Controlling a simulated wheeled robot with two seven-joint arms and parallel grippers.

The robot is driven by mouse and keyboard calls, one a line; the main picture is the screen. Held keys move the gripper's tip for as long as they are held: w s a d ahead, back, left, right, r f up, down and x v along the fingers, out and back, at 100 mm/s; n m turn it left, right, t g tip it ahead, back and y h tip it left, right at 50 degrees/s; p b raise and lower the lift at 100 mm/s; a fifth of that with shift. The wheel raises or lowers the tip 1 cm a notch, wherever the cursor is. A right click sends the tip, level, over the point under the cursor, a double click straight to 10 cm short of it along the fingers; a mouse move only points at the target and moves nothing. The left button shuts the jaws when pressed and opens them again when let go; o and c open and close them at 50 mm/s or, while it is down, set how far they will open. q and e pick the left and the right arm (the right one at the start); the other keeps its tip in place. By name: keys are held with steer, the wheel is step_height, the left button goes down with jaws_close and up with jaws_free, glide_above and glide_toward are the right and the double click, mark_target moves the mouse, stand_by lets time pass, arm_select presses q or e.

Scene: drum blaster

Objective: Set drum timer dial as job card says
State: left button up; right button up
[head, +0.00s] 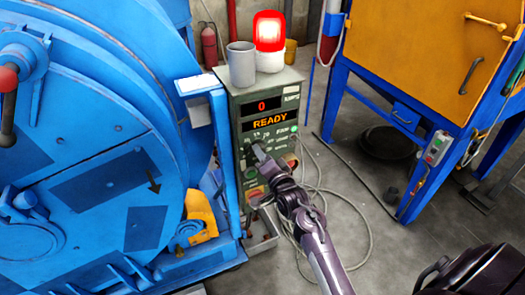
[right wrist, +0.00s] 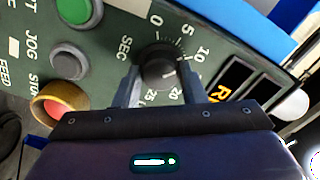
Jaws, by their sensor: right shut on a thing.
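The timer dial (right wrist: 158,62) is a round black knob on the green control panel, ringed by a SEC scale with 0, 5, 10, 20 and 25 legible. My right gripper (right wrist: 163,84) is shut on the dial, one finger on each side. The knob's pointer is too dark to read surely. In the head view my right gripper (head: 262,152) reaches the control box (head: 272,88) and hides the dial. The display reads 0 above READY. A white sheet (head: 197,84) lies on the blue bracket left of the box; its writing cannot be read.
A grey mug (head: 241,63) and a lit red beacon (head: 269,35) stand on the box. A green button (right wrist: 80,10), a grey button (right wrist: 69,61) and a yellow-collared red button (right wrist: 58,105) sit near the dial. The blue drum machine (head: 85,150) fills the left.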

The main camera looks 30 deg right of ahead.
steer(key=shift+m+p, duration=0.35)
steer(key=shift+m, duration=0.35)
steer(key=o, duration=1)
steer(key=s, duration=0.7)
steer(key=shift+s+a, duration=0.25)
steer(key=shift+s, duration=0.15)
